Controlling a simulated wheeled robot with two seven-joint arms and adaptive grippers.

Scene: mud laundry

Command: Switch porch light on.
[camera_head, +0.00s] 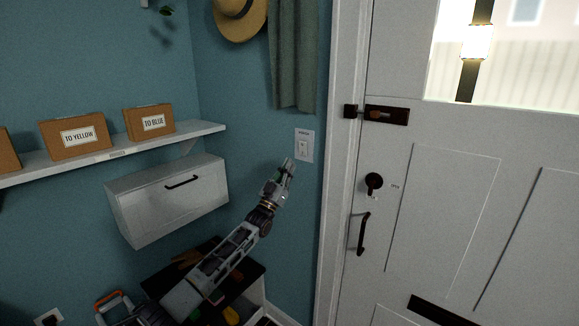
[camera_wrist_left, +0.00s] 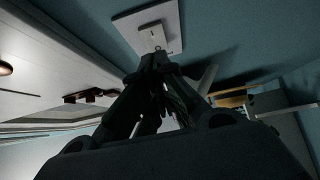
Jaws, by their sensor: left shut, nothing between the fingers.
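The white light switch plate (camera_head: 304,146) is on the blue wall, just left of the door frame. A small rocker shows in its middle, and a small label above it is too small to read. My left gripper (camera_head: 289,164) is shut and empty, just below and left of the switch in the head view. In the left wrist view the fingertips (camera_wrist_left: 155,62) are together at the lower edge of the switch plate (camera_wrist_left: 150,28), close to the rocker. I cannot tell whether they touch it. A lit porch lamp (camera_head: 475,43) shows through the door window. My right gripper is not in view.
The white door (camera_head: 450,180) with a dark latch (camera_head: 386,114), knob (camera_head: 374,181) and handle (camera_head: 363,234) is to the right. A green cloth (camera_head: 293,60) hangs above the switch. A shelf (camera_head: 205,131) with labelled boxes and a white cabinet (camera_head: 150,205) are to the left.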

